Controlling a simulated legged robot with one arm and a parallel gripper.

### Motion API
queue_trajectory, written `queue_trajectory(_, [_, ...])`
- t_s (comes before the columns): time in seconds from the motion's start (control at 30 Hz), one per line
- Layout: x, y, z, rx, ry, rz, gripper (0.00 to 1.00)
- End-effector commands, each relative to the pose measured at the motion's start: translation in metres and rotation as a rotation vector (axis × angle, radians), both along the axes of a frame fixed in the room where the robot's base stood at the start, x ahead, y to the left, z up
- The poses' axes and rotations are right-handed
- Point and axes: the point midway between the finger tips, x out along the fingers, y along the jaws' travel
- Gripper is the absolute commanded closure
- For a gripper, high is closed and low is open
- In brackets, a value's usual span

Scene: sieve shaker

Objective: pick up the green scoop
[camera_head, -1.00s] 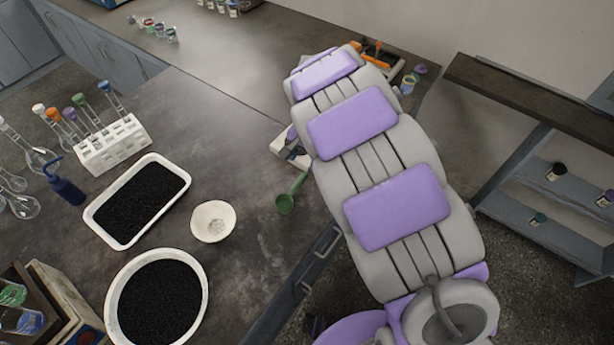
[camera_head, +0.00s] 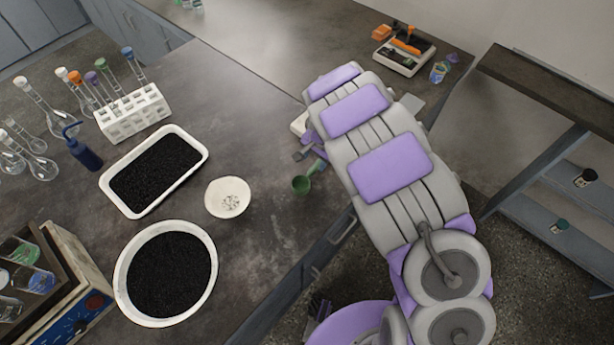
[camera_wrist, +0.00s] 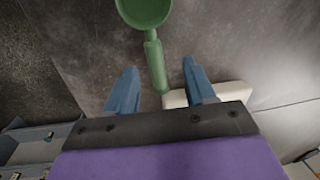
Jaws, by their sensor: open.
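The green scoop (camera_head: 302,184) lies on the dark bench at its right part, with its handle pointing up and right. In the wrist view the scoop (camera_wrist: 144,12) has its bowl at the top and its handle reaching down between my blue fingers. My gripper (camera_wrist: 159,68) is open, with one finger on each side of the handle, and no grip on it shows. In the head view my gripper (camera_head: 311,150) is at the handle end, partly hidden by my arm. I cannot tell the height of the fingers above the bench.
A small white bowl (camera_head: 228,181) is left of the scoop. A white tray (camera_head: 203,150) and a round pan (camera_head: 214,270), both with black grains, stand further left. A white object (camera_wrist: 236,95) lies beside my right finger. A flask rack (camera_head: 162,119) is behind.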

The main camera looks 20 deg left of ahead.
Motion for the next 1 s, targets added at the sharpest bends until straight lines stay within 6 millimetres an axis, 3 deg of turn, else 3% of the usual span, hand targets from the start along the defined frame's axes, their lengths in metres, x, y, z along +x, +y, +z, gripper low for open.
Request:
queue_trajectory(0.17, [-0.001, 0.0, -0.011, 0.001, 0.002, -0.001, 0.46])
queue_trajectory(0.43, [-0.003, 0.007, -0.05, -0.005, 0.004, 0.0, 0.46])
queue_trajectory(0.7, [-0.003, 0.007, -0.052, -0.002, 0.001, -0.001, 0.46])
queue_trajectory(1.0, [-0.002, 0.006, -0.052, -0.001, 0.001, -0.001, 0.74])
